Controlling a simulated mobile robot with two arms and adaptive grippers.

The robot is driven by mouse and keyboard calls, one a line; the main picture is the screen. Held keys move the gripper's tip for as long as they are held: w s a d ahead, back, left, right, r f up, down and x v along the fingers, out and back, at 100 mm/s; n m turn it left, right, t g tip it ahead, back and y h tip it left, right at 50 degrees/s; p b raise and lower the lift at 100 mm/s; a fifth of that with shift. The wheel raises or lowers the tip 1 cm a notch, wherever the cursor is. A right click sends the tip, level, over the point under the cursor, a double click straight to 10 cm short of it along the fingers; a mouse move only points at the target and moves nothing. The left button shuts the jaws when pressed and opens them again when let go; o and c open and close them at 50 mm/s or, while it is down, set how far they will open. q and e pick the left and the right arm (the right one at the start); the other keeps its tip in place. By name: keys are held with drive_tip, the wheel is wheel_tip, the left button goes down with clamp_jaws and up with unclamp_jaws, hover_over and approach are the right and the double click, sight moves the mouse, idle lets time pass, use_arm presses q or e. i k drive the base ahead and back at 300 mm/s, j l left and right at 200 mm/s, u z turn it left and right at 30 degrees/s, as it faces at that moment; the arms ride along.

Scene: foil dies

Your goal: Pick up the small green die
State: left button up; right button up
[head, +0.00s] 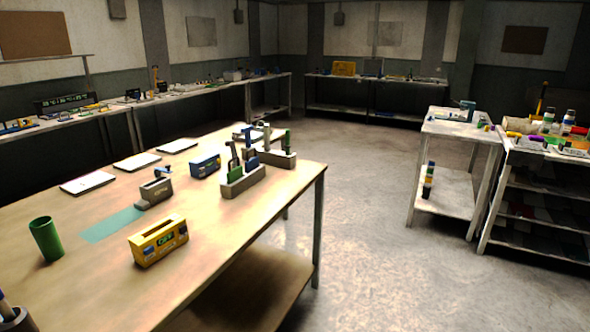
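Neither of my grippers is in view. On the wooden table, a grey slotted holder (243,184) stands near the far right edge. A green piece (235,172) stands upright in its left part, with a blue piece beside it. A second grey holder (284,160) stands just behind, with an upright tool that has a green top (288,138). Both green pieces are small in the picture, and I cannot tell which is the small green die.
A yellow box (159,242), a green cup (46,239), a blue box (205,166) and a grey block (156,192) stand on the same table (100,290). White sheets lie at its back left. Open floor (370,200) lies right of it; shelves (535,205) stand far right.

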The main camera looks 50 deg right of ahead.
sight(232, 176)
drive_tip(key=z, duration=1.2)
